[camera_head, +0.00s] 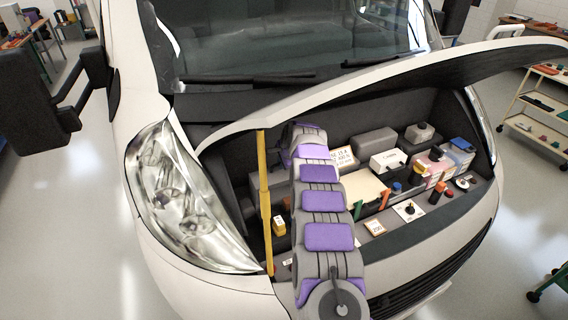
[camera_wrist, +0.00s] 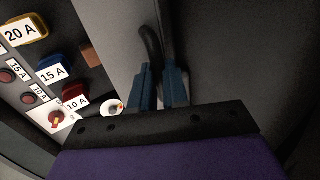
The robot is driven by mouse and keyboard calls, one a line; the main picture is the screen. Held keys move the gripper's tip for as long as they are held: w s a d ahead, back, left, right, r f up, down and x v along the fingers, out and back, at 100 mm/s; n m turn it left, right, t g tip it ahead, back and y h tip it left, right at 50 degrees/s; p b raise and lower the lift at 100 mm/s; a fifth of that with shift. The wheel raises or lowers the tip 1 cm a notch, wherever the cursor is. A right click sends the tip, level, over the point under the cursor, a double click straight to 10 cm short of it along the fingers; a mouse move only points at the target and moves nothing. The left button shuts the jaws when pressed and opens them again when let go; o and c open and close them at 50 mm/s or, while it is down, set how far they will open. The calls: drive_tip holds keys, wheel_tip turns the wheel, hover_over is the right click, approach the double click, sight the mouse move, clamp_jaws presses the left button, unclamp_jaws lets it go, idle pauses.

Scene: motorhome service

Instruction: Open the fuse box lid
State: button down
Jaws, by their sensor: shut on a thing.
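In the wrist view, my gripper (camera_wrist: 160,85) has its blue fingers shut on a dark curved handle (camera_wrist: 150,43). Grey panels lie behind and beside the handle; I cannot tell which surface is the fuse box lid. The fuse panel at the left shows a yellow fuse (camera_wrist: 27,29) labelled 20 A, a blue fuse (camera_wrist: 50,65) labelled 15 A and a red fuse (camera_wrist: 73,94) labelled 10 A. These fuses are uncovered. In the head view my arm reaches into the engine bay and hides the fingers and the handle.
The raised white bonnet (camera_head: 400,75) hangs over the bay, with a yellow prop rod (camera_head: 265,200) left of my arm. A white-topped box (camera_head: 388,160), a cream cover (camera_head: 362,189) and a black knob (camera_head: 409,209) lie right of my arm. The headlight (camera_head: 185,195) is at left.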

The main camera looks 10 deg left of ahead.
drive_tip(key=shift+w+a+r+p, duration=0.2)
drive_tip(key=shift+w+a+p, duration=0.15)
drive_tip(key=shift+w, duration=0.3)
drive_tip(key=c, duration=1.3)
unclamp_jaws()
drive_tip(key=shift+s+r, duration=0.1)
drive_tip(key=shift+o, duration=0.8)
drive_tip(key=shift+d, duration=0.1)
drive_tip(key=shift+f, duration=0.25)
drive_tip(key=shift+r, duration=0.15)
